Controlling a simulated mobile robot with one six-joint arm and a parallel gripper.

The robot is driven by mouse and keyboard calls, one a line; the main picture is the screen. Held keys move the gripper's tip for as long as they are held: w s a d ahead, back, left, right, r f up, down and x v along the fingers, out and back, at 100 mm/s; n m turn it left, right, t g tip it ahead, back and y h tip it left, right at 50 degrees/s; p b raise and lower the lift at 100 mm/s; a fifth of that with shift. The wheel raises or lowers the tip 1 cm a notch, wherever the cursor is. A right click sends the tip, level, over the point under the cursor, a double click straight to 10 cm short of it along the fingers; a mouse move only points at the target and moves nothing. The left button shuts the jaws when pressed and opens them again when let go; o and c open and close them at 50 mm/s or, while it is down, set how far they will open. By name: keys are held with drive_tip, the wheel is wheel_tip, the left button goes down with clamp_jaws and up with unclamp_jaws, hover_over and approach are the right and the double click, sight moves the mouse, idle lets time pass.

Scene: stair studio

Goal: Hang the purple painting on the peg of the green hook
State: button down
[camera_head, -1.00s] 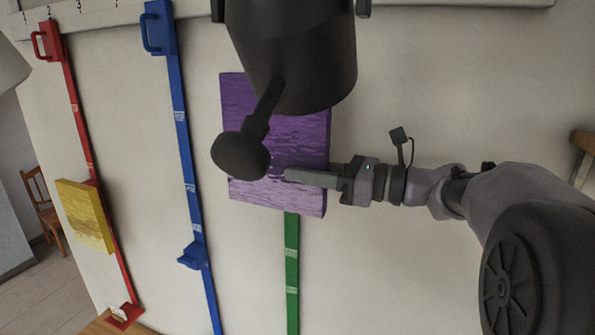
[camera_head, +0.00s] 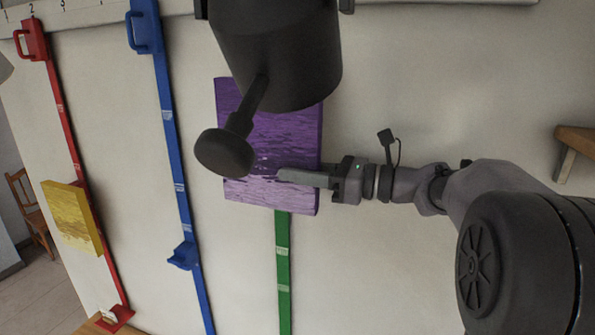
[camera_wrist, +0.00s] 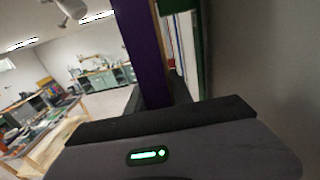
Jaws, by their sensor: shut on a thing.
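The purple painting (camera_head: 292,150) is a thick square panel in front of the wall, over the upper part of the green strap (camera_head: 283,265). My gripper (camera_head: 305,178) reaches in from the right and is shut on the painting's right side. In the wrist view the painting's purple edge (camera_wrist: 143,45) rises from between the jaws, with a green part (camera_wrist: 206,40) close to its right. The green hook's peg is hidden behind the painting, so I cannot tell whether the painting touches it.
A blue strap (camera_head: 170,130) with a blue hook (camera_head: 183,255) hangs to the left. Farther left, a yellow painting (camera_head: 70,217) is at the red strap (camera_head: 67,120). A wooden piece of furniture (camera_head: 575,142) stands at the right. The wall below my gripper is clear.

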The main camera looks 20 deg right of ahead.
drive_tip(key=shift+f, duration=0.25)
drive_tip(key=c, duration=1.1)
unclamp_jaws()
drive_tip(key=shift+o, duration=0.2)
drive_tip(key=b+v, duration=0.5)
drive_tip(key=v, duration=1.3)
drive_tip(key=s+a+f+n+g+h+b, duration=0.35)
drive_tip(key=a+f+b, duration=0.55)
drive_tip(key=f, duration=0.6)
drive_tip(key=s+a+f+n+g+h+b, duration=0.2)
drive_tip(key=s+a+f+n+b, duration=0.25)
drive_tip(key=a+f+b, duration=0.7)
drive_tip(key=s+f+n+h+b, duration=0.2)
drive_tip(key=s+f+n+b, duration=0.1)
drive_tip(key=f, duration=0.8)
drive_tip(key=s+f+n+t+h+b, duration=0.1)
drive_tip(key=s+f+n+h+b, duration=0.2)
drive_tip(key=f, duration=0.7)
drive_tip(key=s+f+n+h+b, duration=0.2)
drive_tip(key=s+f+n+b, duration=0.3)
drive_tip(key=f+b, duration=0.3)
wheel_tip(320, 180, down, 4)
drive_tip(key=shift+d+r+n, duration=0.15)
drive_tip(key=shift+d+n, duration=0.3)
drive_tip(key=shift+n, duration=0.25)
